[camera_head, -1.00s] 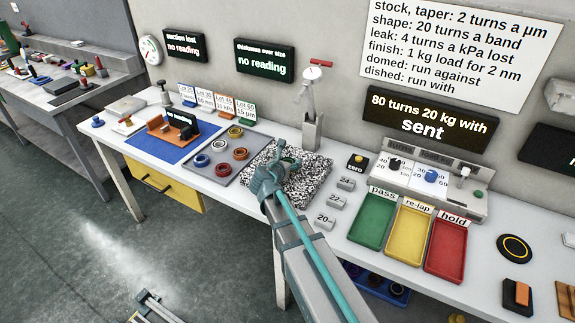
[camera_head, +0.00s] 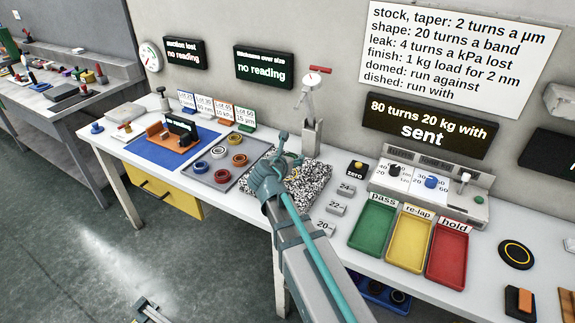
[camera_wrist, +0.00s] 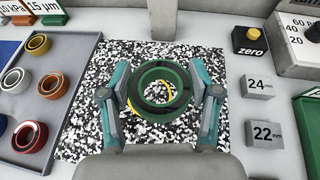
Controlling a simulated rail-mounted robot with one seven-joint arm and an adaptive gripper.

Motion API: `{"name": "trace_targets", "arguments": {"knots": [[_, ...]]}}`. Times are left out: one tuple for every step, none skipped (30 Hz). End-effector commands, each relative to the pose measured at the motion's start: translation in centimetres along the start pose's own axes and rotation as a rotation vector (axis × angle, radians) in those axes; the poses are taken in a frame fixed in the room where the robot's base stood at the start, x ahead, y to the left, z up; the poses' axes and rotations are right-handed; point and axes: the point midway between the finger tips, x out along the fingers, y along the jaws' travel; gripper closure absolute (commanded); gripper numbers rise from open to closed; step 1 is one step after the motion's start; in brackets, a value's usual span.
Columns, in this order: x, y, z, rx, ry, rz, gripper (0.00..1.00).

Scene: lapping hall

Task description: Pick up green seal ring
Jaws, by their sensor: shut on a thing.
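The green seal ring (camera_wrist: 160,68) is between the two fingers of my gripper (camera_wrist: 160,84) in the wrist view, its opening facing the camera. The fingers press on its left and right sides. It is over a black-and-white speckled plate (camera_wrist: 85,110). A yellow curved edge shows through its hole. In the head view my gripper (camera_head: 287,153) is above the speckled plate (camera_head: 318,183) and largely hides the ring. The height of the ring above the plate is hard to tell.
A grey tray (camera_wrist: 70,75) with several coloured rings lies to the left. A post stand (camera_head: 311,135) rises just behind the plate. Weight blocks (camera_head: 337,208) and the green pass tray (camera_head: 373,228), yellow re-lap tray (camera_head: 410,240) and red hold tray (camera_head: 447,252) are to the right.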

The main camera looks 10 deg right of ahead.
Motion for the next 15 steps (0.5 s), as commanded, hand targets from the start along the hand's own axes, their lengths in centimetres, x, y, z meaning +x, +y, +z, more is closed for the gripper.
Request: {"name": "trace_targets", "arguments": {"knots": [[-1.7,-0.9,0.8,0.003,-0.004,0.001,0.80],[-2.3,-1.2,1.2,0.002,-0.003,0.002,0.80],[-3.4,-1.9,1.1,0.002,-0.002,0.002,0.80],[-4.1,-2.4,1.1,0.002,-0.001,0.001,0.80],[-4.8,-2.8,1.1,0.001,-0.001,0.001,0.80],[-5.6,-3.3,1.2,0.000,-0.002,0.002,0.80],[-6.2,-3.7,1.3,0.001,-0.002,0.002,0.80],[-6.8,-4.0,1.4,0.001,-0.002,0.001,0.80],[-7.6,-4.5,1.5,0.001,-0.001,0.001,0.80],[-8.1,-4.8,1.5,0.001,-0.002,0.002,0.80],[-8.7,-5.2,1.6,0.001,-0.002,0.002,0.80],[-8.0,-4.8,1.2,0.002,-0.002,0.000,0.80],[-8.0,-4.8,1.2,0.002,-0.003,-0.001,0.80],[-8.0,-4.8,1.3,0.002,-0.004,-0.002,0.80],[-8.1,-4.9,1.3,0.003,-0.004,-0.002,0.80]]}}
